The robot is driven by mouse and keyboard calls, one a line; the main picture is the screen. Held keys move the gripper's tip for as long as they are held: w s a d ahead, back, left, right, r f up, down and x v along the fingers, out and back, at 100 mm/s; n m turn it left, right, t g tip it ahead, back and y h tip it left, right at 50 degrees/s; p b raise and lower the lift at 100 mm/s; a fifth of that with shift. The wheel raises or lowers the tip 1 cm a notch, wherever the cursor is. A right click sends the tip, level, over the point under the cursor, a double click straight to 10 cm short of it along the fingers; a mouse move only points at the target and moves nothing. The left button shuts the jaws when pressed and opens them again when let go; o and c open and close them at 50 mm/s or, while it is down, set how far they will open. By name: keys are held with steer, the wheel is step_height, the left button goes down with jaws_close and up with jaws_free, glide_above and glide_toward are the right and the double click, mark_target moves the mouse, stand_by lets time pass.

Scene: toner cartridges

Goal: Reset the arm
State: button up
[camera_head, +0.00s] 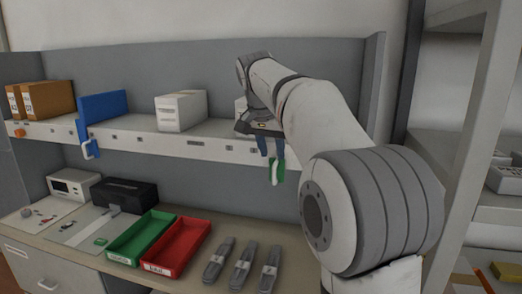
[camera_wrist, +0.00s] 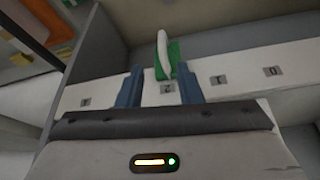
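My arm reaches from the right of the head view up to the shelf. My gripper (camera_head: 270,146) is in front of the shelf's front edge, its two blue fingers pointing down. In the wrist view the fingers of my gripper (camera_wrist: 159,88) stand apart with an open gap. A green piece with a white handle (camera_wrist: 174,72) shows just beyond the fingertips, nearer the right one; I cannot tell whether they touch. The same green piece (camera_head: 278,170) hangs below the fingers in the head view. My arm hides part of the shelf behind it.
On the bench below are a green tray (camera_head: 133,248), a red tray (camera_head: 187,236) and three grey cartridges (camera_head: 243,265). A rack stands at right.

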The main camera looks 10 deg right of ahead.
steer(key=s+f+n+y, duration=0.1)
steer(key=s+f+n, duration=0.2)
steer(key=s+f, duration=0.8)
steer(key=s+a+f+n+y, duration=0.1)
steer(key=s+f+n, duration=0.3)
steer(key=s+f, duration=0.7)
steer(key=s, duration=0.8)
steer(key=shift+a+f+n+y, duration=0.3)
steer(key=shift+f+y, duration=0.05)
steer(key=shift+y, duration=0.05)
steer(key=shift+w, duration=0.1)
